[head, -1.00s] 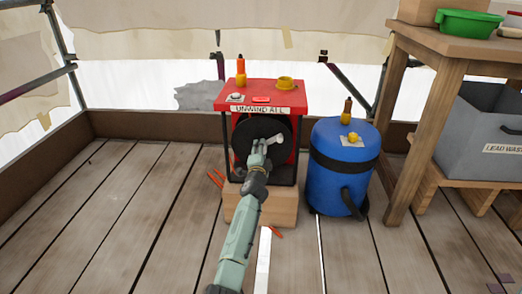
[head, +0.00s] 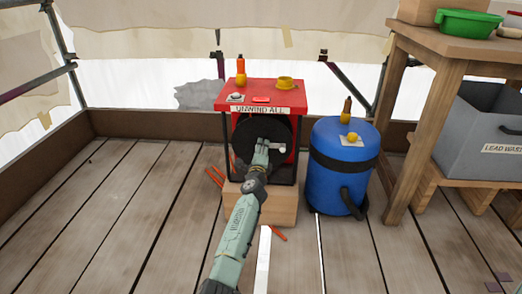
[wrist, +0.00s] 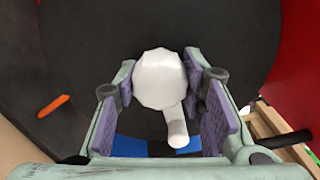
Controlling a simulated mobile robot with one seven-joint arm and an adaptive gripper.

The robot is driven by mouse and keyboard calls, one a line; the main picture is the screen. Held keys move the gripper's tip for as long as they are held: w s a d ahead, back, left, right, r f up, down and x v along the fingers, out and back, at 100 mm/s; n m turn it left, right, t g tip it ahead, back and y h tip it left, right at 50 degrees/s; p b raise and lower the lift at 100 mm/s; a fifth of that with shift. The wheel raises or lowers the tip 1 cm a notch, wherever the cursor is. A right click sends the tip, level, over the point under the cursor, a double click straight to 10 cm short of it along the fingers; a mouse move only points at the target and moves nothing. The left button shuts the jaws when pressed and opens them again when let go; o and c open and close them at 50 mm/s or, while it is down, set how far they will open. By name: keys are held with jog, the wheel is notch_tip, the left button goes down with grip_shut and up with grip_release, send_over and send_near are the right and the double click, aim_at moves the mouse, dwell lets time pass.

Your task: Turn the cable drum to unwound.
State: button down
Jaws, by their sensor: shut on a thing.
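The cable drum (head: 246,132) is a black disc in the front of a red box (head: 250,90) labelled "UNWIND ALL". In the wrist view the dark drum face (wrist: 200,22) fills the background. My gripper (head: 261,147) is in front of the drum, around its middle. In the wrist view my gripper (wrist: 162,85) has its two purple-padded fingers on either side of a white crank knob (wrist: 158,78), shut on it. A white rod (wrist: 176,128) shows just below the knob. My gripper hides part of the drum in the head view.
The box stands on a wooden block (head: 284,207). A blue barrel (head: 332,195) stands close to its right. An orange bottle (head: 241,68) and yellow cup (head: 285,82) sit on top. Orange sticks (head: 214,178) lie on the planks. A wooden table (head: 440,50) is at right.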

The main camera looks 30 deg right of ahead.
dwell(0.3)
jog(key=c, duration=1)
grip_release()
jog(key=shift+c, duration=0.2)
jog(key=shift+s+a, duration=0.35)
jog(key=v, duration=0.6)
jog(key=shift+s, duration=0.3)
